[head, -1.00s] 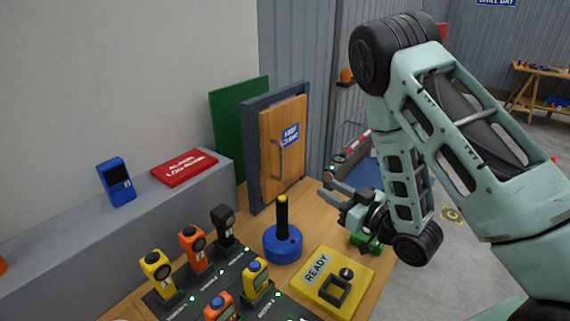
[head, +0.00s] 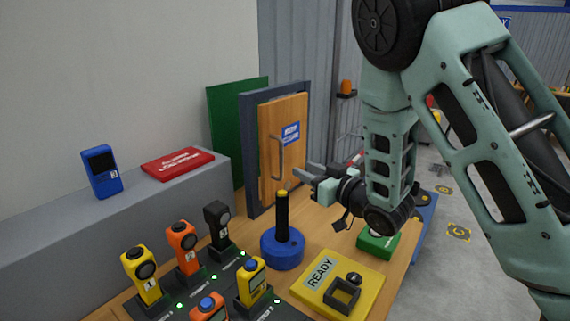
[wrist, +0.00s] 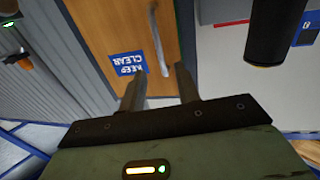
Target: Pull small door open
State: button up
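The small wooden door (head: 284,150) stands shut in its dark grey frame (head: 249,150) on the bench. It has a blue "KEEP CLEAR" sign and a vertical metal handle (head: 280,157). The door also shows in the wrist view (wrist: 187,55), with the handle (wrist: 158,38) ahead of my fingers. My gripper (head: 298,176) is just right of the door in the head view, apart from the handle. In the wrist view my gripper (wrist: 160,88) has its two fingers spread with nothing between them.
A blue base with a black upright grip (head: 283,243) stands in front of the door. A yellow READY panel (head: 330,287) and a green block (head: 378,245) are nearby. Several handheld devices stand in a dark rack at front left. A red binder (head: 178,163) lies on the grey ledge.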

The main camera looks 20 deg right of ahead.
aim_at(282, 158)
jog(key=p+x, duration=0.2)
jog(key=x, duration=0.6)
jog(key=shift+w, duration=0.25)
grip_shut()
